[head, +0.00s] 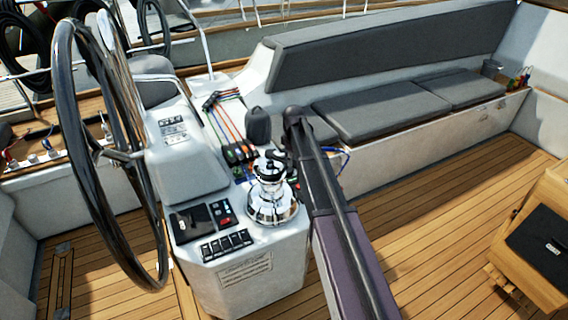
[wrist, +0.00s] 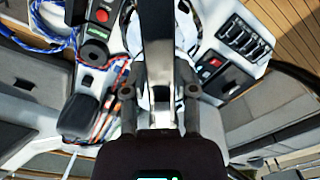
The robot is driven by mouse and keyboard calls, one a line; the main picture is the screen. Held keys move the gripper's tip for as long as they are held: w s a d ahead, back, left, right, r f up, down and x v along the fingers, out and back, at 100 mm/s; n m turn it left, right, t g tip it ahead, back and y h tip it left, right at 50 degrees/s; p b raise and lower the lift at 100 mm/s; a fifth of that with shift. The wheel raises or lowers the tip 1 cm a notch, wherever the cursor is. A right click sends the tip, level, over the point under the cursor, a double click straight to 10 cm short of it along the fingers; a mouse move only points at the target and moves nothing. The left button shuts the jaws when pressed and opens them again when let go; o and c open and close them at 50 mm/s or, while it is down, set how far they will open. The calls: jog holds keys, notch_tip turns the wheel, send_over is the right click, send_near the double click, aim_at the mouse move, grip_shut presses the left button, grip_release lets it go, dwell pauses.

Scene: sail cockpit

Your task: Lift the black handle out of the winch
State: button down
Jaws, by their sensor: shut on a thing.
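The chrome winch (head: 272,207) stands on the white console beside the wheel. It also shows in the wrist view, partly hidden behind the handle. The handle (wrist: 158,45) is a long bar with a bright face and a black side, running up the middle of the wrist view across the winch. My gripper (wrist: 160,95) is shut on it, one finger on each side. A dark part (head: 268,168) shows at the winch top. I cannot tell whether the handle is still seated in its socket.
The black steering wheel (head: 68,150) stands left of the console (head: 245,265). Coloured lines (head: 232,118) and a black rounded object (head: 258,126) lie just behind the winch. Grey cushioned benches (head: 385,108) are at the back right. A wooden table (head: 535,215) stands at the right. Open deck lies between.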

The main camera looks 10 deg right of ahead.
jog(key=shift+r+p, duration=0.45)
jog(key=shift+r, duration=0.15)
jog(key=shift+c, duration=1.6)
grip_release()
jog(key=o, duration=0.3)
jog(key=shift+r+p, duration=4.55)
